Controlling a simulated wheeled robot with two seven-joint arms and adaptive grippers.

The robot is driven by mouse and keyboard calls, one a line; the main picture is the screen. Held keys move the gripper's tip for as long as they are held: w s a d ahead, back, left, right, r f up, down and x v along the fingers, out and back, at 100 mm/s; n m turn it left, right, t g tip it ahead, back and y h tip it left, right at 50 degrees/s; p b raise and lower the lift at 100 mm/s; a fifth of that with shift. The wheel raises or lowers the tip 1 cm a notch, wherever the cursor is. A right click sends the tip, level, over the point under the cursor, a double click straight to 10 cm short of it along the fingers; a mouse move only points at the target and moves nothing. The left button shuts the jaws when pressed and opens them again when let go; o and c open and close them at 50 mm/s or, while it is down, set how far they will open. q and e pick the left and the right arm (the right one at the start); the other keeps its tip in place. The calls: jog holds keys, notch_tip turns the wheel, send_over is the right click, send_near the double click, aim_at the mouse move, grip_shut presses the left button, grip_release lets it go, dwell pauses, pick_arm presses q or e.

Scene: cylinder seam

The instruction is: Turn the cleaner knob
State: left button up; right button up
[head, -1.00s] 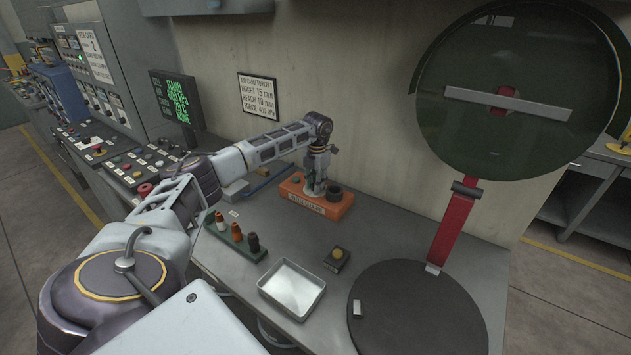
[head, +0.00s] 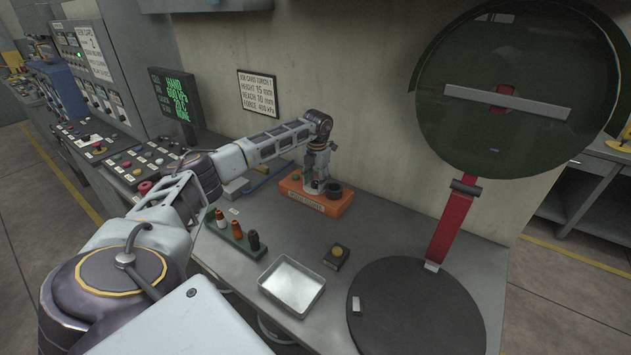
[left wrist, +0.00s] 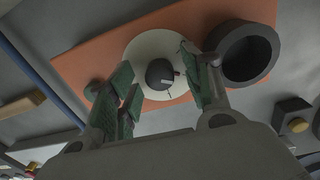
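The orange cleaner box (head: 318,206) stands on the grey bench near the wall, with a lettered label on its front. In the left wrist view its orange top (left wrist: 100,55) carries a dark round knob (left wrist: 160,73) on a white disc (left wrist: 144,50). My left gripper (head: 314,187) is above the box, pointing down. In the left wrist view the two green-padded fingers (left wrist: 165,95) are apart, one on each side of the knob, with visible gaps to it. The knob is hidden by the fingers in the head view. My right gripper is in neither view.
A dark cup (left wrist: 245,53) stands on the box beside the right-hand finger. A green rack (head: 234,238) with several nozzles, a metal tray (head: 291,287), a yellow-button box (head: 337,257) and a round black plate (head: 415,310) are on the bench.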

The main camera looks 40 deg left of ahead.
aim_at(316, 183)
pick_arm(q)
notch_tip(316, 183, up, 12)
jog(key=shift+d, duration=0.25)
dwell(0.7)
jog(key=shift+s+f, duration=0.1)
dwell(0.7)
